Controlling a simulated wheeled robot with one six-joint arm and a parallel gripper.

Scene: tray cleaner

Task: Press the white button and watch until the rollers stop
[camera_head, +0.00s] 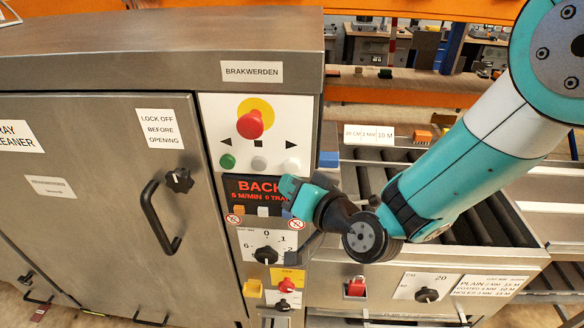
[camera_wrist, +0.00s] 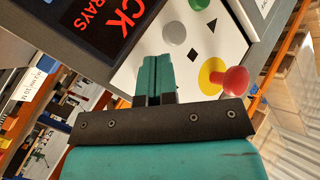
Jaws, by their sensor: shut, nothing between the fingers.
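The white button (camera_head: 291,167) is the rightmost of a row on the white control panel (camera_head: 215,110), beside a grey button (camera_head: 259,164) and a green button (camera_head: 227,161). My gripper (camera_head: 290,186) is shut and empty, its fingertips just below the white button in the head view. In the wrist view the teal fingers (camera_wrist: 157,62) lie over the panel in line with the green and grey buttons. The white button is not visible there. Contact cannot be told. Rollers (camera_head: 475,225) show at the right, partly behind my arm; whether they turn cannot be told.
A red mushroom button (camera_head: 250,123) on a yellow disc sits above the row. A dark display (camera_head: 250,188) below reads "BACK", "5 M/MIN", partly covered by my gripper. A black selector knob (camera_head: 265,255) and a red switch (camera_head: 287,285) are lower. A door handle (camera_head: 158,220) projects at left.

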